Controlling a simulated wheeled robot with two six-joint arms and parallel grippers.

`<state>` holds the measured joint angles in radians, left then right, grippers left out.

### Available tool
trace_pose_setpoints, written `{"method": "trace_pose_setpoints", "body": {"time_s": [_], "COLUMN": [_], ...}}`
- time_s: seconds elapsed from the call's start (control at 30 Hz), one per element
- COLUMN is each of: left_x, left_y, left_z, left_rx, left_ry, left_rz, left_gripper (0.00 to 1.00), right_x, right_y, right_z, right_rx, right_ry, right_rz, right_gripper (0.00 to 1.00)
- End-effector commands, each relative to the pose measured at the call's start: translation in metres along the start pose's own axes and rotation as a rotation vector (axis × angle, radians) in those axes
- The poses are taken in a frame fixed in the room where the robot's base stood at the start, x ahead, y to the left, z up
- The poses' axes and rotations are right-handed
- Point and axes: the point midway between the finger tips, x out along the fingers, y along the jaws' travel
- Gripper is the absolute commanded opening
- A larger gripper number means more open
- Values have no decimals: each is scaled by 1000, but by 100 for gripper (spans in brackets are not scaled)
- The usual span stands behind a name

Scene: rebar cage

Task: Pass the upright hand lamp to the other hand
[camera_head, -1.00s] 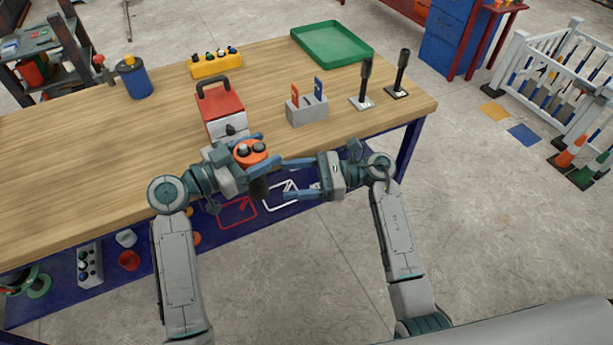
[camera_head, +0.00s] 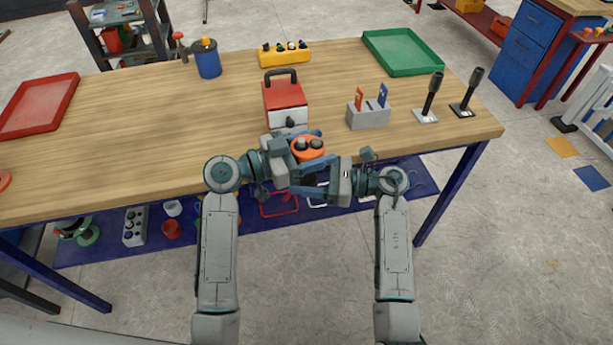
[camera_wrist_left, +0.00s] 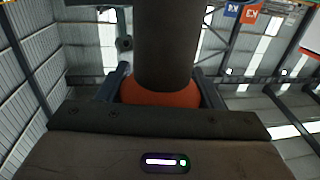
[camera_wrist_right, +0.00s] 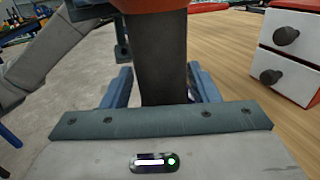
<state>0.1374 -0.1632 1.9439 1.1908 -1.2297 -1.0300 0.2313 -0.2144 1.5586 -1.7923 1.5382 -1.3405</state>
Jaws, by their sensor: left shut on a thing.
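The hand lamp has an orange head (camera_head: 308,147) with dark round parts on top, and it stands upright before the table's front edge. Its dark body shows in the left wrist view (camera_wrist_left: 167,45) and the right wrist view (camera_wrist_right: 162,58). My left gripper (camera_head: 300,172) is shut on the lamp, its fingers either side of it by an orange part (camera_wrist_left: 160,92). My right gripper (camera_wrist_right: 161,85) has come in from the right, with its fingers on both sides of the dark body. Whether they press on it is unclear. The lamp's lower part is hidden in the head view.
A red-and-white drawer box (camera_head: 285,97) stands on the table (camera_head: 150,135) just behind the lamp. A grey holder (camera_head: 368,115) and two black upright handles on plates stand to its right. A green tray (camera_head: 402,50) lies at the back. The table's left middle is clear.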

Motion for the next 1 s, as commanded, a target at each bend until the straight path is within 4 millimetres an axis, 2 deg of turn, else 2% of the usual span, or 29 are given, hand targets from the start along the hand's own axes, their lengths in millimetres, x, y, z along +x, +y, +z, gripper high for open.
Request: {"method": "trace_pose_setpoints", "body": {"time_s": [0.03,0.2,0.23,0.37,0.73,0.87,1.0], "left_x": [0,0,0,0,-4,-19,-43], "left_y": [0,0,0,0,0,-1,-1], "left_z": [-1,-1,-1,-1,0,1,2], "left_rx": [1,2,2,2,1,3,3], "left_ry": [1,1,1,1,-2,-4,-6], "left_rz": [0,-1,-1,-1,-1,-3,-2], "left_gripper": [28,28,62,85,85,85,85], "right_x": [0,0,0,0,0,0,0], "right_y": [0,0,0,0,0,0,0], "right_z": [0,0,1,1,1,1,1], "right_rx": [0,0,-1,-1,-1,-1,-1], "right_ry": [0,-1,-2,-2,-1,-1,-1], "right_rz": [0,1,2,2,0,0,0], "right_gripper": [44,11,11,10,10,10,10]}}
